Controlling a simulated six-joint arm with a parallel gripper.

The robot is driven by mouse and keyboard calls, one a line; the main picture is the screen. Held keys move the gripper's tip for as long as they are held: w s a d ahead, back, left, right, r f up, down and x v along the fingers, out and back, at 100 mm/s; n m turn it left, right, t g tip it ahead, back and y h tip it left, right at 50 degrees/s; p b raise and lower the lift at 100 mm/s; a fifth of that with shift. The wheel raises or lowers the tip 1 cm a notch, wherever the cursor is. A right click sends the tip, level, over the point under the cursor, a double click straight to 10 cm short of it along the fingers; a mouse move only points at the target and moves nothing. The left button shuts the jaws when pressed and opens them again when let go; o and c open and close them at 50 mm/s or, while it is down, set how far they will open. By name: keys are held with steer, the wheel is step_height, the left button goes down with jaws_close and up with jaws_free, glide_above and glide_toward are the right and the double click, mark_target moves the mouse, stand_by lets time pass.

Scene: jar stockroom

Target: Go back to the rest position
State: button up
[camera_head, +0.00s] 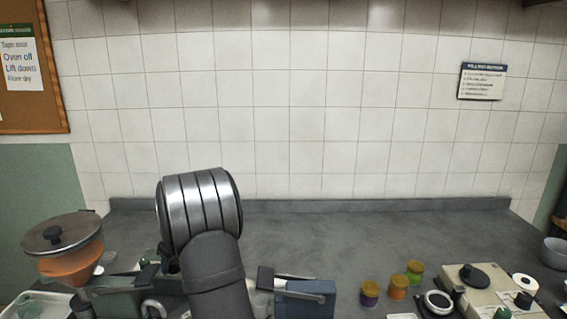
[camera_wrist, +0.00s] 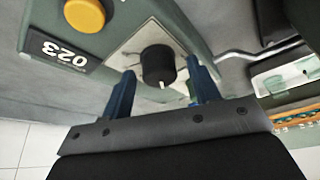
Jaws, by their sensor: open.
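In the wrist view my gripper (camera_wrist: 161,68) is open, with its two blue fingers spread and nothing gripped. A black knob (camera_wrist: 158,64) on a pale plate of a grey-green device (camera_wrist: 130,22) shows between the fingertips. I see gaps on both sides of the knob, but its distance from the fingers is hard to tell. In the head view my arm rises at the lower middle left, and the gripper itself is hidden there.
The device has a yellow button (camera_wrist: 85,14) and a label, 023 (camera_wrist: 62,51). A lidded orange pot (camera_head: 72,265) stands at left. Several small jars (camera_head: 398,287) and a cream device (camera_head: 480,285) stand at right. The rear grey worktop (camera_head: 370,228) is clear.

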steer(key=shift+s+m+t, duration=0.1)
steer(key=shift+m+t, duration=0.3)
steer(key=shift+m, duration=0.5)
steer(key=v, duration=1)
steer(key=shift+r, duration=0.45)
steer(key=o, duration=1)
steer(key=shift+d+r, duration=0.1)
steer(key=shift+r, duration=0.05)
steer(key=shift+c, duration=0.2)
steer(key=s+d+r+n+t+h, duration=0.1)
steer(key=s+d+r+n+h, duration=0.1)
steer(key=s+d+r+n, duration=0.35)
steer(key=w+f+n, duration=0.2)
steer(key=w+f, duration=0.3)
steer(key=f, duration=0.3)
steer(key=shift+d+f, duration=0.35)
